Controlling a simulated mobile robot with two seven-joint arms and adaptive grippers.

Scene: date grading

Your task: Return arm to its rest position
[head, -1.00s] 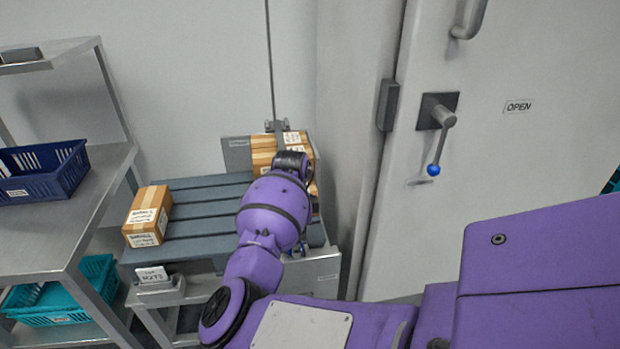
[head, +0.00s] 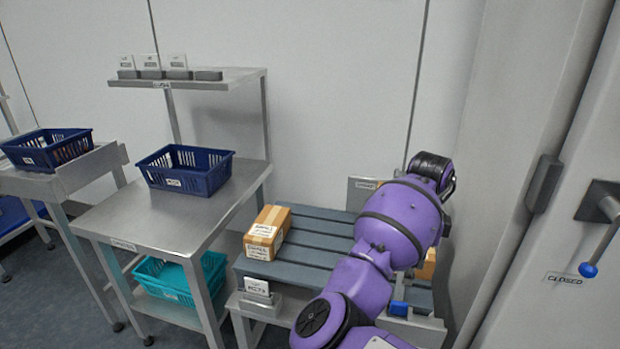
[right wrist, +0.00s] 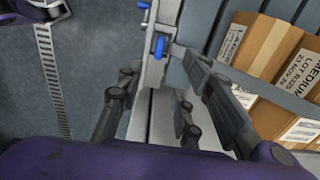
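My right arm (head: 400,220) reaches up in front of the slatted grey-blue pallet (head: 312,264) in the head view. Its gripper is hidden there behind the purple wrist. In the right wrist view my right gripper (right wrist: 163,75) has its dark fingers spread apart, with nothing held between them. A metal frame edge with blue fittings (right wrist: 160,47) shows beyond the fingers, and labelled cartons (right wrist: 262,50) lie to their right. My left gripper is not in view.
A carton (head: 267,232) sits at the pallet's left end. Left of it stands a steel table (head: 150,222) with a blue basket (head: 190,182) on top and a teal basket (head: 165,283) below. A door with a blue-knobbed lever (head: 600,240) is at the right.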

